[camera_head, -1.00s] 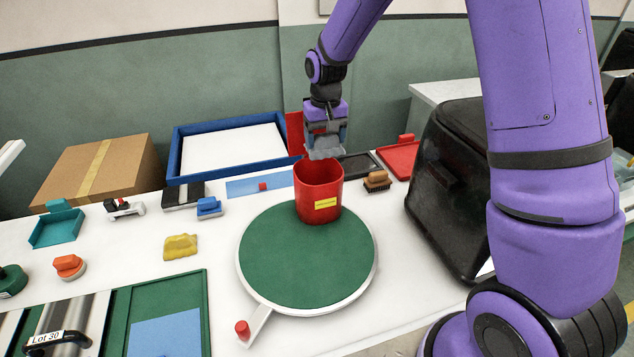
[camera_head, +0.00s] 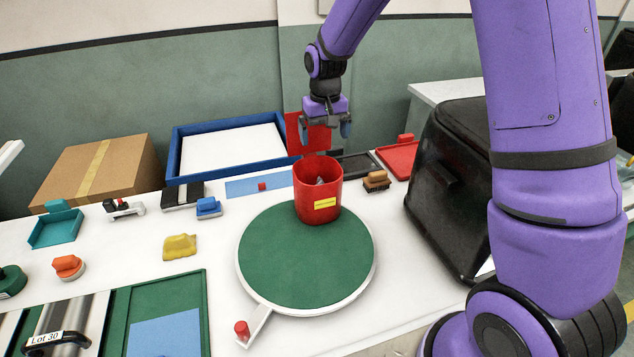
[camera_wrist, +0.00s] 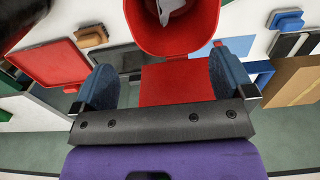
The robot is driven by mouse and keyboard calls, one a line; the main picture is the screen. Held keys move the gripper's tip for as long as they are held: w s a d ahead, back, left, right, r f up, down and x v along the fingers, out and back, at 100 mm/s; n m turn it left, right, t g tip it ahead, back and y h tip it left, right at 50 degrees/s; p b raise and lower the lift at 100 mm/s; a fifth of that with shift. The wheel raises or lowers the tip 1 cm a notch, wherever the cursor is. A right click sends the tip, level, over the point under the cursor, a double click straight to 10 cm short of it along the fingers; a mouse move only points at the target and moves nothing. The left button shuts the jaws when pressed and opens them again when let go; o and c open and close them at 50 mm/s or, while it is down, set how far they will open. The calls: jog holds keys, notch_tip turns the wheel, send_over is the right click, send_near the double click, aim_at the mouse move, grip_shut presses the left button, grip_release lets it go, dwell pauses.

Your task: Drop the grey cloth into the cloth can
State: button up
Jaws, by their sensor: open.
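The red cloth can (camera_head: 317,203) with a yellow label stands upright on the far part of the green round turntable (camera_head: 305,262). The grey cloth (camera_head: 320,181) lies inside the can, with only a small part visible over the rim. In the wrist view the can (camera_wrist: 188,38) is at the top, and the cloth (camera_wrist: 170,8) shows in its mouth. My gripper (camera_head: 325,134) is open and empty, above the can and a little behind it. Its two blue fingers are spread apart.
A blue-rimmed tray (camera_head: 231,148) and a cardboard box (camera_head: 98,171) are at the back left. A brush (camera_head: 376,181) and red tray (camera_head: 400,158) sit right of the can. A large black box (camera_head: 450,185) stands further right.

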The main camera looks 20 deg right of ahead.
notch_tip(320, 180, up, 9)
dwell(0.3)
jog(key=s+d+r+t, duration=0.35)
jog(key=s+r, duration=0.85)
jog(key=s, duration=0.4)
jog(key=s+d+t, duration=0.2)
jog(key=s+d, duration=0.1)
jog(key=s, duration=1.5)
jog(key=shift+d+r, duration=0.2)
jog(key=shift+r, duration=0.15)
jog(key=shift+c, duration=0.5)
